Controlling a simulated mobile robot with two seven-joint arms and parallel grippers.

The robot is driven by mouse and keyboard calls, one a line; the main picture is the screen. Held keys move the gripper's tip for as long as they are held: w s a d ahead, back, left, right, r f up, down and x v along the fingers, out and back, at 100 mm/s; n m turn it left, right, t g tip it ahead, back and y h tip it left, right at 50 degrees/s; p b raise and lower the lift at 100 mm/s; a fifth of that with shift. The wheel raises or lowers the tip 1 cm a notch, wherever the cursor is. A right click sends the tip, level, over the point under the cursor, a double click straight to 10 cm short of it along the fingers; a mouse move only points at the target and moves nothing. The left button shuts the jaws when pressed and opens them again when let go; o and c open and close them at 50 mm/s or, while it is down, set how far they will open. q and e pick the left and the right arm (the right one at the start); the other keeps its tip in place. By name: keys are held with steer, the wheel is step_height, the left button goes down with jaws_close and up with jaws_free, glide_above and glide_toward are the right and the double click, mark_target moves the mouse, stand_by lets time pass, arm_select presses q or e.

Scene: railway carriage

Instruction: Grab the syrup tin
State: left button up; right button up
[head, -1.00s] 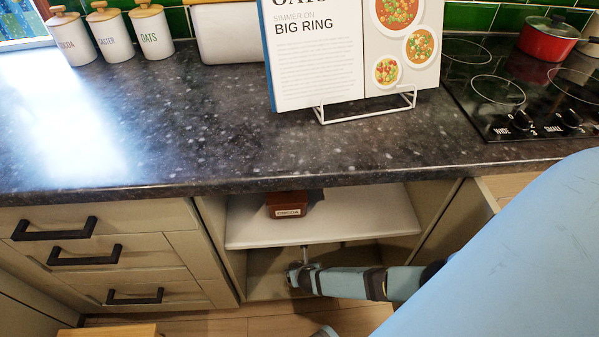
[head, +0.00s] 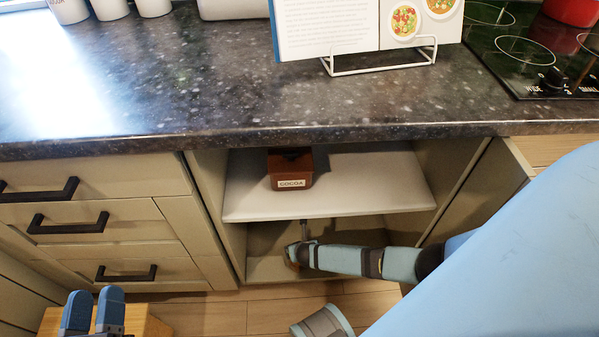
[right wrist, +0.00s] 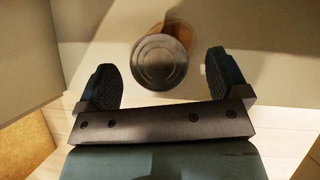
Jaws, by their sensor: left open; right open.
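A round tin (right wrist: 160,62) with a grey metal lid and a brown-orange side shows in the right wrist view, presumably the syrup tin; its label is not visible. My right gripper (right wrist: 163,75) is open, with one finger on each side of the tin and a visible gap to each. The tin's near end faces the palm, apart from it. In the head view my right gripper (head: 298,254) is inside the open cupboard, under the shelf, where the tin cannot be clearly made out. My left gripper (head: 96,295) is open and empty at the bottom left.
A brown cocoa tin (head: 291,172) stands on the white cupboard shelf (head: 375,195) above my right gripper. The dark worktop (head: 200,100) overhangs the cupboard. Drawers (head: 90,220) are on the left, an open door (head: 505,180) on the right. A wooden block (head: 148,321) is beside my left gripper.

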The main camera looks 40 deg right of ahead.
steer(key=shift+w+f+b, duration=0.2)
steer(key=shift+f+b, duration=0.45)
steer(key=shift+f, duration=0.35)
steer(key=b+x, duration=0.2)
steer(key=shift+w+f+b, duration=0.1)
steer(key=shift+f+b, duration=0.05)
steer(key=shift+b, duration=0.25)
steer(key=shift+w+f, duration=0.1)
steer(key=shift+w, duration=0.05)
arm_select(q)
steer(key=f, duration=0.2)
steer(key=f+g, duration=0.1)
steer(key=d+f+g, duration=0.1)
steer(key=f, duration=0.1)
steer(key=shift+w+f+m, duration=0.1)
steer(key=shift+f+m, duration=0.2)
arm_select(e)
steer(key=shift+d, duration=0.1)
steer(key=c, duration=1.3)
